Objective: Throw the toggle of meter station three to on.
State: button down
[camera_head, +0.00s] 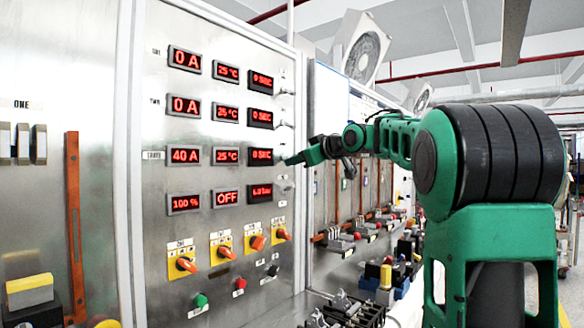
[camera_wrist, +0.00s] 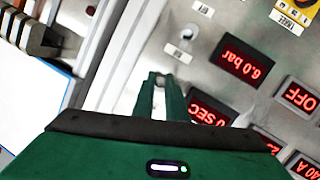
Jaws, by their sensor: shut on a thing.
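The grey panel has rows of red displays. Row three reads 40 A (camera_head: 185,155), 25 °C (camera_head: 227,156) and 0 SEC (camera_head: 262,156). My gripper (camera_head: 286,162) reaches from the right to the toggle place at the end of this row. In the wrist view, where the panel appears upside down, my green fingers (camera_wrist: 158,78) are close together against the panel beside the 0 SEC display (camera_wrist: 210,110). They are shut on the station three toggle, which is mostly hidden between them, so its position cannot be read.
Toggles of rows one (camera_head: 285,86) and two (camera_head: 284,124) stand above my gripper. Another toggle (camera_wrist: 180,53) sits close by, beside the 6.0 bar display (camera_wrist: 241,63). Orange rotary knobs (camera_head: 186,264) are lower down. Benches with parts lie to the right.

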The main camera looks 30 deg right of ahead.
jog(key=r+g, duration=0.1)
jog(key=g, duration=0.1)
jog(key=r+n+g+h, duration=0.1)
jog(key=g, duration=0.1)
jog(key=shift+w+a+r+g, duration=0.1)
jog(key=shift+w+a+g, duration=0.1)
jog(key=shift+g, duration=0.2)
jog(key=shift+w+r+g, duration=0.15)
jog(key=shift+r+g, duration=0.3)
jog(key=shift+g, duration=0.45)
jog(key=shift+w+a+r+g+h, duration=0.15)
jog(key=shift+r+g+h, duration=0.1)
jog(key=shift+g+h, duration=0.15)
jog(key=c, duration=1.8)
grip_release()
jog(key=shift+r, duration=0.1)
jog(key=shift+s+a+r, duration=0.1)
jog(key=shift+s+r, duration=0.5)
jog(key=shift+s, duration=1.85)
jog(key=shift+s+d+r, duration=0.1)
jog(key=shift+s+r, duration=0.45)
jog(key=shift+s, duration=1.95)
jog(key=shift+s+a+r, duration=0.1)
jog(key=shift+s+r, duration=0.5)
jog(key=shift+s, duration=1.85)
